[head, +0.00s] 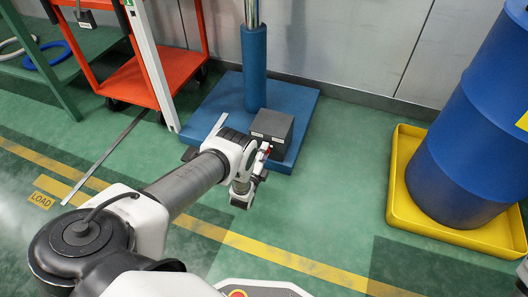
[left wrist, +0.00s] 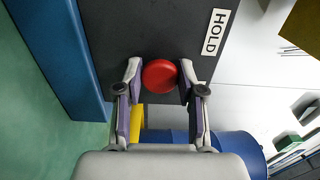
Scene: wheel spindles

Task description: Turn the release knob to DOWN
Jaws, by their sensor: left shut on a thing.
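The red release knob (left wrist: 160,76) sits on the dark face of a grey box (head: 272,126) fixed by the blue column. In the left wrist view it is between the fingertips of my left gripper (left wrist: 159,84), which is shut on it. A white label reading HOLD (left wrist: 215,32) is on the same face, to the right of the knob. No DOWN label shows. In the head view my left gripper (head: 264,153) reaches the front of the box, and only a sliver of red shows there. My right gripper is not in view.
The blue column (head: 254,65) stands on a blue base plate (head: 215,98). An orange cart (head: 135,80) is at the back left. A blue drum (head: 465,130) stands in a yellow tray (head: 397,200) at the right. Green floor between the box and the tray is clear.

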